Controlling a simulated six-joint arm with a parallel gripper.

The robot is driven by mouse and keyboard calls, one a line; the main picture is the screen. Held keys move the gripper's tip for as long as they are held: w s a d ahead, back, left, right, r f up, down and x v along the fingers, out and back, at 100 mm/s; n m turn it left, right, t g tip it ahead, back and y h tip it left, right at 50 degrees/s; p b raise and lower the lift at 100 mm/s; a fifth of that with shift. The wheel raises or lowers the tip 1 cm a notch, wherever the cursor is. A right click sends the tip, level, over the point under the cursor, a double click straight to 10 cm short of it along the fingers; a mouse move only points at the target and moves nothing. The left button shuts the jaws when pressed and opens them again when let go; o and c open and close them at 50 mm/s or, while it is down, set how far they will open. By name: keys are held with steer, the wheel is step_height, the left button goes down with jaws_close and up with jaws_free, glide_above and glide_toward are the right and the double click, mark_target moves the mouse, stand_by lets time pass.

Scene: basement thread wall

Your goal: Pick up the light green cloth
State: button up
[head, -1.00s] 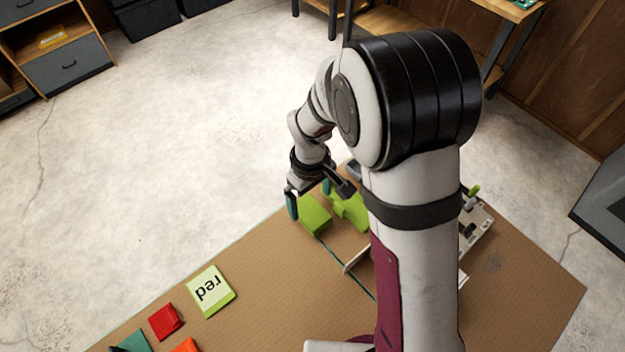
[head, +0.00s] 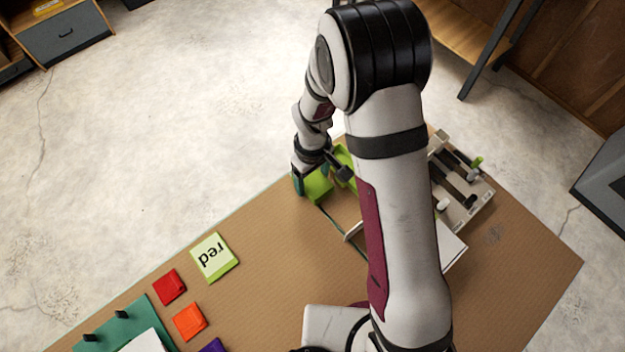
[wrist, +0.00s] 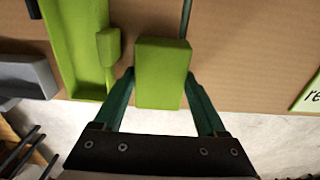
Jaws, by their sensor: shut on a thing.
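The light green cloth (wrist: 162,72) looks like a thick folded block in the wrist view. My gripper (wrist: 163,100) has its two teal fingers on either side of it and is shut on it. In the head view the cloth (head: 318,189) is at the far left edge of the brown table, with my gripper (head: 311,182) around it. My arm hides part of that area. I cannot tell whether the cloth still touches the table.
A green tray (wrist: 72,45) lies close beside the cloth. A pale rack (head: 462,205) stands right of my arm.

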mark_target(316, 180)
steer(key=shift+c, duration=0.9)
steer(key=shift+r, duration=0.25)
steer(key=r, duration=0.4)
steer(key=shift+d, duration=0.4)
steer(key=d+r, duration=0.2)
steer(key=d, duration=0.1)
steer(key=s+d+r, duration=0.1)
steer(key=d+r, duration=0.1)
steer(key=d, duration=0.2)
steer(key=d+r, duration=0.2)
steer(key=d, duration=0.1)
steer(key=shift+s+d+r, duration=0.25)
steer(key=shift+s+d, duration=0.15)
